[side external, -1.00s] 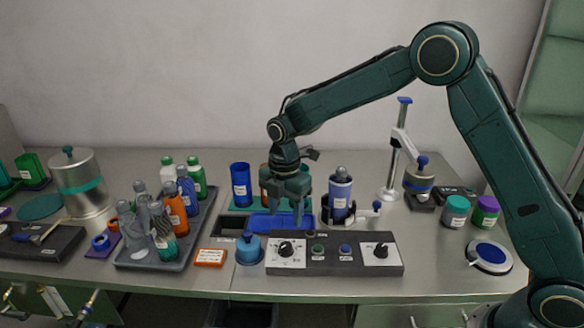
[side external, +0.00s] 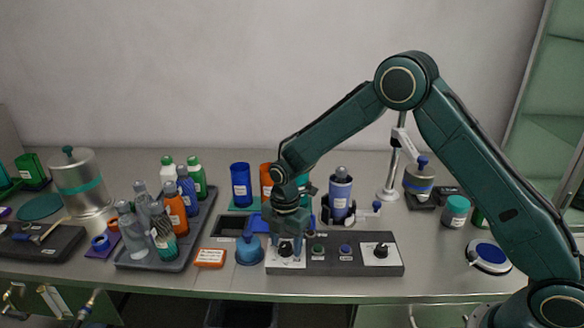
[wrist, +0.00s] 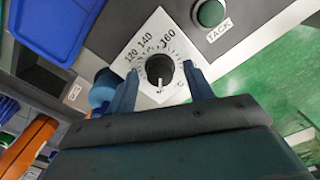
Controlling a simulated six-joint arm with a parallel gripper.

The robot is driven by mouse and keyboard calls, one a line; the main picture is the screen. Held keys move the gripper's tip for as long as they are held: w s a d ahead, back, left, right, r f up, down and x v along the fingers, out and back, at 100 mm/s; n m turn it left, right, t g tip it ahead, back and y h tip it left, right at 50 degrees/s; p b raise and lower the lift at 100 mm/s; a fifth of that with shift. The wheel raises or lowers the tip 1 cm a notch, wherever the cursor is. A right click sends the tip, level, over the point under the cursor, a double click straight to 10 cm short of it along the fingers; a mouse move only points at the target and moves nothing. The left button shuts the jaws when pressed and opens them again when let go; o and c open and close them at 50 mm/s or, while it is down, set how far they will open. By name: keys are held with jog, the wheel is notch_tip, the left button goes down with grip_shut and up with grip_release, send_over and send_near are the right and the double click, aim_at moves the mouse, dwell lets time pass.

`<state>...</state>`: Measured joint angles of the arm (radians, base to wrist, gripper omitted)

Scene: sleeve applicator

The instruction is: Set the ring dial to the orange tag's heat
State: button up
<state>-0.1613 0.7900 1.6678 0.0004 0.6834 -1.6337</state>
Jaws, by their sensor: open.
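The orange tag (side external: 209,257) lies on the bench left of the control panel (side external: 335,266); its print is too small to read. A black dial knob (wrist: 160,68) stands on a white plate with 120, 140 and 160 printed on it, at the panel's left end. A light mark shows on the knob's lower side in the wrist view. My gripper (side external: 286,243) is over this dial, pointing down. In the wrist view, its open fingers (wrist: 162,80) stand on either side of the knob, with a gap on each side.
A second black knob (side external: 381,250) sits at the panel's right end, with green and blue buttons between. A blue domed object (side external: 249,250) stands close left of the panel. A tray of bottles (side external: 150,262) is further left. A blue tray lies behind the panel.

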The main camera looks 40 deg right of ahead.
jog(key=c, duration=1)
